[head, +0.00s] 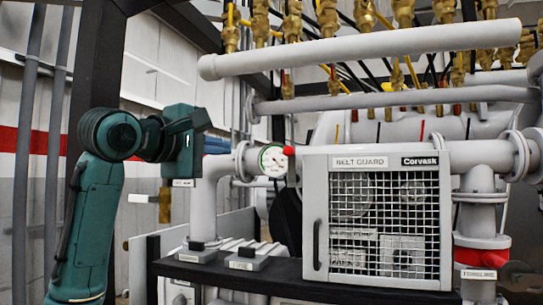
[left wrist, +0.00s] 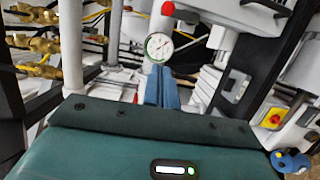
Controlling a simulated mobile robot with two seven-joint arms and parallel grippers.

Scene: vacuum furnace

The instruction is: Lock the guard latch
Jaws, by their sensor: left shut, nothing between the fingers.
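The belt guard (head: 391,162) is a grey box with a mesh front, labelled BELT GUARD, standing at the right of the head view. I cannot tell for sure that this knob is the latch. My left gripper (head: 226,145) is left of the guard, its blue fingers together and empty, apart from the knob. The fingers also show in the left wrist view (left wrist: 161,90). My right gripper is not in view.
A round dial gauge (head: 272,160) is beside the knob, just right of my left fingers. A thick white pipe (head: 360,46) crosses above the guard. A vertical grey pipe (head: 204,210) stands below my gripper. A red emergency button (left wrist: 275,118) shows in the left wrist view.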

